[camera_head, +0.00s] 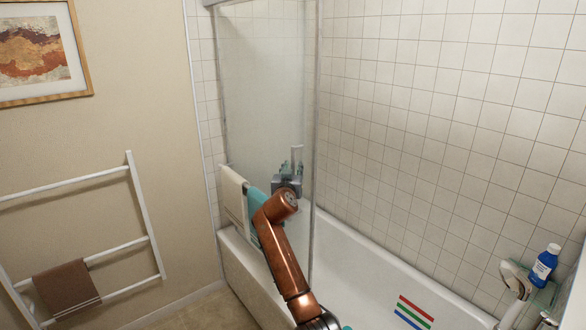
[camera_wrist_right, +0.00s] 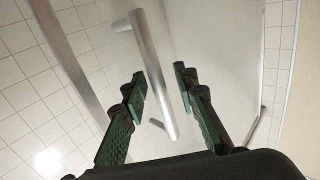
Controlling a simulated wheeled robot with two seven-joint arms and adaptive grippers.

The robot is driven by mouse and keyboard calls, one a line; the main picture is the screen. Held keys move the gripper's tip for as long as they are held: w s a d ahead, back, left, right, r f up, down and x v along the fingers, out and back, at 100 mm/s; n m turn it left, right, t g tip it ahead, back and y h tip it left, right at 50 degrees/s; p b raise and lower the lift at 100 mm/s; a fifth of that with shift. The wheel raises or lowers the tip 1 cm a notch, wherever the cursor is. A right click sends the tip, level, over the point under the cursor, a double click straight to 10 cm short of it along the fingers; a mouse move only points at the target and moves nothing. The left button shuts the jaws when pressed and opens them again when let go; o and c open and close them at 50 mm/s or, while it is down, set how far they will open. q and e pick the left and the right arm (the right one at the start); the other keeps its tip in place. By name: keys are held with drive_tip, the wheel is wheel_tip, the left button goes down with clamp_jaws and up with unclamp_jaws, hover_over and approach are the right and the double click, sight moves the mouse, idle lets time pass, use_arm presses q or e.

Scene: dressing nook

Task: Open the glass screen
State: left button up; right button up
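The glass screen (camera_head: 262,90) stands upright on the bathtub's near rim at its left end, with a metal frame post along its right edge. A vertical bar handle (camera_head: 297,156) shows near that edge. The handle also shows large in the right wrist view (camera_wrist_right: 153,75). My right gripper (camera_head: 290,169) is in front of the glass at the handle's lower part. In the wrist view its two green fingers (camera_wrist_right: 160,84) are spread, with the handle between them and gaps visible on both sides. My left gripper is not in view.
The bathtub (camera_head: 245,272) runs along the tiled wall. White and teal towels (camera_head: 234,195) hang by the screen, left of my arm. A white towel rack (camera_head: 143,200) stands at left. A blue bottle (camera_head: 544,265) sits on a shelf at right. The tub opening right of the screen is clear.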

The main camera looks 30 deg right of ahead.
drive_tip(key=v, duration=1.2)
idle(0.3)
